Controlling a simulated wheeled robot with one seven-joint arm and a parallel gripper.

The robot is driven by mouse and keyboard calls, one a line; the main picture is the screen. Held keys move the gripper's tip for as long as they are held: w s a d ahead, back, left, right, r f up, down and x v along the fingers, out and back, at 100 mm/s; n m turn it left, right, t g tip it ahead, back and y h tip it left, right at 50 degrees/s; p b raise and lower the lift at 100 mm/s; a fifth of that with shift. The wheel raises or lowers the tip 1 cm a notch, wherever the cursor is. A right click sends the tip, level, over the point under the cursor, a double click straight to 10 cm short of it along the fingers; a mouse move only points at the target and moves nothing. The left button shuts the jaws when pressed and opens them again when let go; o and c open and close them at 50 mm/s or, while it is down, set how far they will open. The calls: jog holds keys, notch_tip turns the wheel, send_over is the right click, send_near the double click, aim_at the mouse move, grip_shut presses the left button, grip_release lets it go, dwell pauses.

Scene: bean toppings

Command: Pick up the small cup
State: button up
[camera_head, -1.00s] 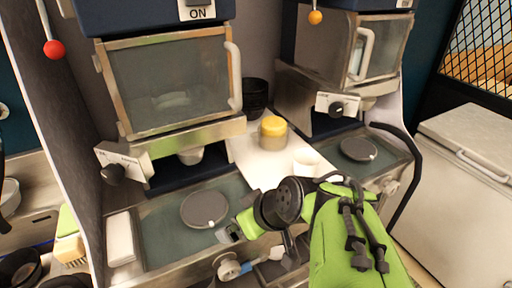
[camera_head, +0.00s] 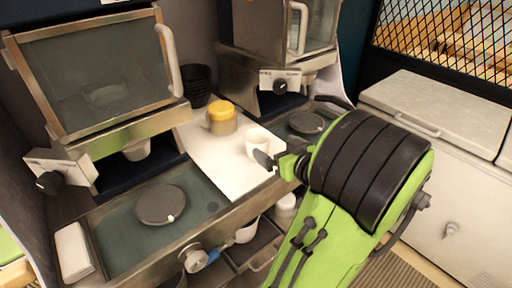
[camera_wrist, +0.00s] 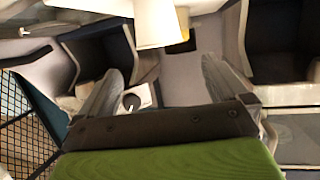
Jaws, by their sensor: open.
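The small white cup (camera_head: 257,142) stands upright on the white counter strip between the two machines. In the wrist view, the cup (camera_wrist: 158,24) is at the top centre, beyond the fingertips and roughly in line with the gap between them. My gripper (camera_head: 275,160) is open and empty, with a dark finger just in front of the cup in the head view. In the wrist view, the two fingers of my gripper (camera_wrist: 160,78) are spread wide. I cannot tell whether a finger touches the cup.
A yellow-lidded jar (camera_head: 222,119) stands left of the cup, with stacked dark bowls (camera_head: 197,84) behind it. Machines with glass doors (camera_head: 95,75) flank the strip. A round grey disc (camera_head: 161,204) lies on the left tray. A white chest (camera_head: 436,107) is at the right.

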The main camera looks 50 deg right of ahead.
aim_at(267, 142)
jog(key=x, duration=0.5)
jog(key=shift+w+d+f+p, duration=0.15)
jog(key=shift+w+p, duration=0.15)
jog(key=x, duration=0.6)
jog(key=shift+s+f+p, duration=0.15)
jog(key=shift+f+p, duration=0.2)
jog(key=shift+p, duration=0.05)
jog(key=shift+s, duration=0.1)
jog(key=shift+c, duration=0.8)
jog(key=c, duration=0.7)
jog(key=shift+r, duration=0.15)
jog(key=shift+c, duration=0.2)
